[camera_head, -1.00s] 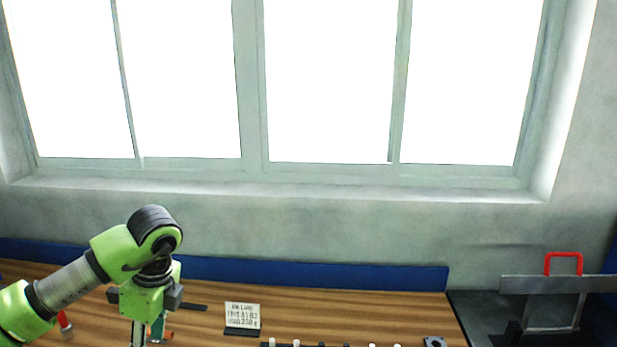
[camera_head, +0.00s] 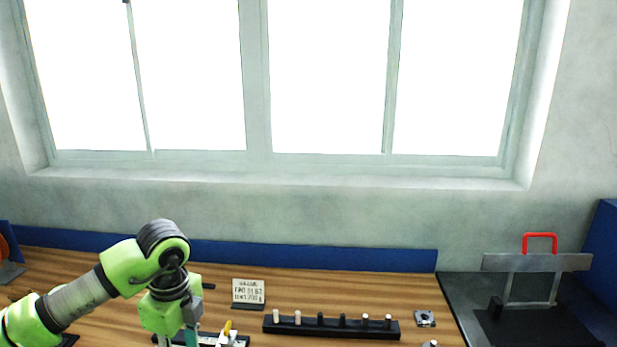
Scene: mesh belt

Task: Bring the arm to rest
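My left arm comes in from the left, green and grey, and bends down over the wooden bench (camera_head: 330,287). The wrist is at the lower left of the view. Its gripper (camera_head: 192,338) points down at the bottom edge, and its fingertips are cut off or hidden, so I cannot tell whether it is open or holds anything. A dark tray-like thing with a small yellow-topped white part (camera_head: 228,333) lies just right of the gripper. My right arm and its gripper are out of view.
A black rack (camera_head: 333,329) with several pegs lies right of a small lettered sign (camera_head: 248,291). A square metal part (camera_head: 425,318) sits near the bench's right end. A dark station with a red handle (camera_head: 540,237) stands at the right. A blue strip (camera_head: 320,257) backs the bench.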

